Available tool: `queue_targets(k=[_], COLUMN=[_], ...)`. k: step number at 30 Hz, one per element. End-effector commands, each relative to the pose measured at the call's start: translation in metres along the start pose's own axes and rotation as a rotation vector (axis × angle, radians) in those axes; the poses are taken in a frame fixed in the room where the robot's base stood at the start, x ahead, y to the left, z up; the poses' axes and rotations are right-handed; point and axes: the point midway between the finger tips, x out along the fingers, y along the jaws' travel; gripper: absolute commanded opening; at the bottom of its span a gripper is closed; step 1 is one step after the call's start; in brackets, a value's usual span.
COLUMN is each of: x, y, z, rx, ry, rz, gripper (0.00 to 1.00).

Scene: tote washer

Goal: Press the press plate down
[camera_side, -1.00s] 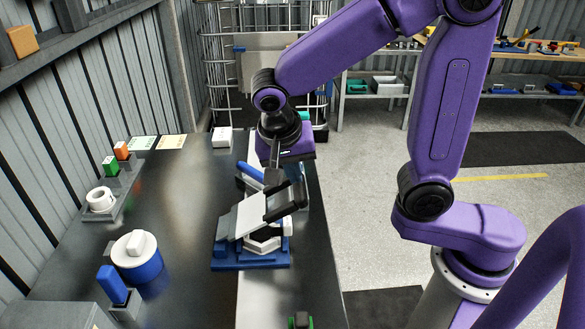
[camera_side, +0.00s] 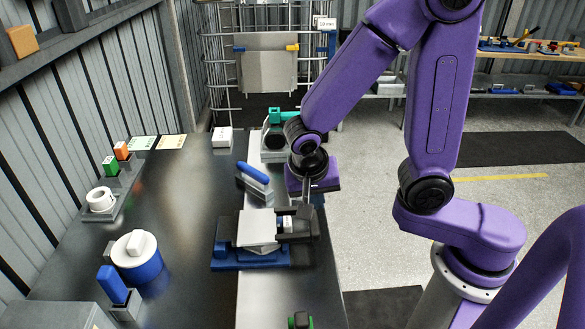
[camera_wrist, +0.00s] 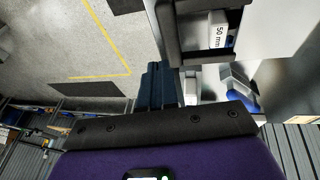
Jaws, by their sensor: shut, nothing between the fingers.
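The press plate (camera_side: 257,228) is a light grey plate on a blue-based fixture (camera_side: 228,258), with a dark block (camera_side: 297,218) at its right end. The plate now lies nearly level. My gripper (camera_side: 306,203) is shut and empty, its fingers pointing down at the dark block; they look touching, but contact is hard to confirm. In the wrist view the dark block (camera_wrist: 190,58) is at the top, with a white "50 mm" label (camera_wrist: 218,30) in its opening.
A blue-handled piece (camera_side: 255,178) lies just behind the fixture, and a teal-topped device (camera_side: 283,118) stands farther back. A blue tub with a white lid (camera_side: 136,256) stands to the left. Bare bench (camera_side: 190,190) lies between them.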

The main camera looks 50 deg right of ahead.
Motion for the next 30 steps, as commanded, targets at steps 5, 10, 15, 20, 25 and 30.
queue_targets(k=[5, 10, 15, 20, 25, 30], x=[0.000, -0.003, -0.018, -0.044, -0.065, -0.088], y=[0.000, 0.000, 0.002, 0.006, 0.019, 0.032], z=[0.000, -0.001, -0.006, -0.013, -0.012, -0.012], rx=[0.000, 0.001, 0.003, 0.002, 0.001, 0.001], ry=[0.000, 0.001, 0.001, 0.001, 0.001, 0.001], rz=[0.000, -0.001, -0.005, -0.008, -0.006, -0.008], gripper=[0.00, 0.00, 0.00, 0.00, 0.00, 0.00])
